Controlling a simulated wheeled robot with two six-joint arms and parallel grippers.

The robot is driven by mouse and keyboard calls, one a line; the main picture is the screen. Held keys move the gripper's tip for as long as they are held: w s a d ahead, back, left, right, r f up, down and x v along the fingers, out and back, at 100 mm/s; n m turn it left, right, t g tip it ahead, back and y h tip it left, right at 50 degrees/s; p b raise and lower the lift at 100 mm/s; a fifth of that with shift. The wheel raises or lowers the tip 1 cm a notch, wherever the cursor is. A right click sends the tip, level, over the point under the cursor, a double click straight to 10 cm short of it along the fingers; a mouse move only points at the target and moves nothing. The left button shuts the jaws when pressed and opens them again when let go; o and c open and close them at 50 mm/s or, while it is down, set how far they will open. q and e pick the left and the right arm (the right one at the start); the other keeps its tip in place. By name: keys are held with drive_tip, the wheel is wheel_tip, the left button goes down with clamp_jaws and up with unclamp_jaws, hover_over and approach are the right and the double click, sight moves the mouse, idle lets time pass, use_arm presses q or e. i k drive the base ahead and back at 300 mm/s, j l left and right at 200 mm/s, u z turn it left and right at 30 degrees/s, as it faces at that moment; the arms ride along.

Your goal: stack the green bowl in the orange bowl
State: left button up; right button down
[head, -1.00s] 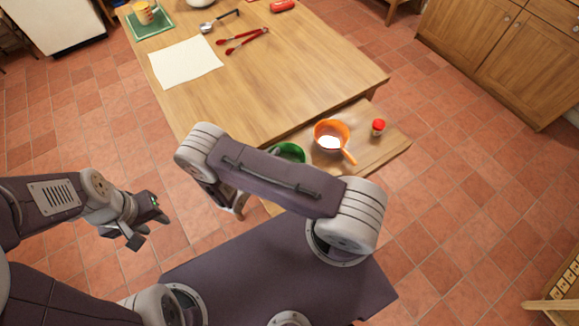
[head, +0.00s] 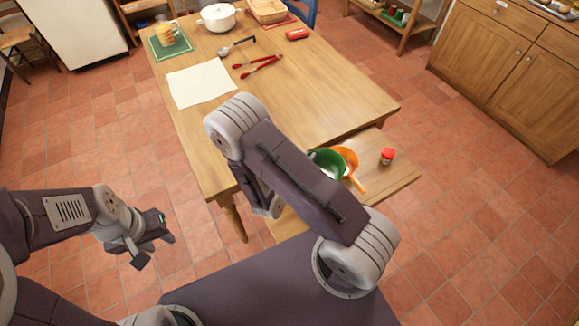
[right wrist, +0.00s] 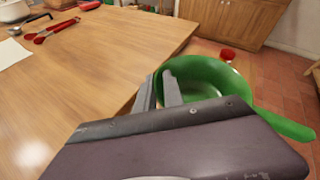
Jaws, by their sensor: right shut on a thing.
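The green bowl (head: 329,165) is held by its rim in my right gripper (right wrist: 160,92), whose fingers close over the left edge of the bowl in the right wrist view (right wrist: 212,82). The bowl's green handle points to the lower right there. In the head view the green bowl overlaps the left part of the orange bowl (head: 351,158). Whether they touch is not clear. The orange bowl, with its handle toward the front right, is at the small side table; it is hidden in the right wrist view. My left gripper (head: 152,245) is open and empty over the floor.
A red-capped jar (head: 387,156) stands right of the orange bowl on the low side table (head: 400,175).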

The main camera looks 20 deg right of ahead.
sight(349, 171)
drive_tip(key=k+l+u, duration=0.15)
drive_tip(key=l, duration=0.2)
drive_tip(key=l+u, duration=0.1)
drive_tip(key=l, duration=0.3)
drive_tip(key=k+l+u, duration=0.15)
drive_tip(key=l, duration=0.2)
drive_tip(key=k+l+u, duration=0.15)
drive_tip(key=l, duration=0.2)
drive_tip(key=k+l+u, duration=0.1)
drive_tip(key=l, duration=0.2)
drive_tip(key=i+j, duration=0.2)
drive_tip(key=i+l+z, duration=0.05)
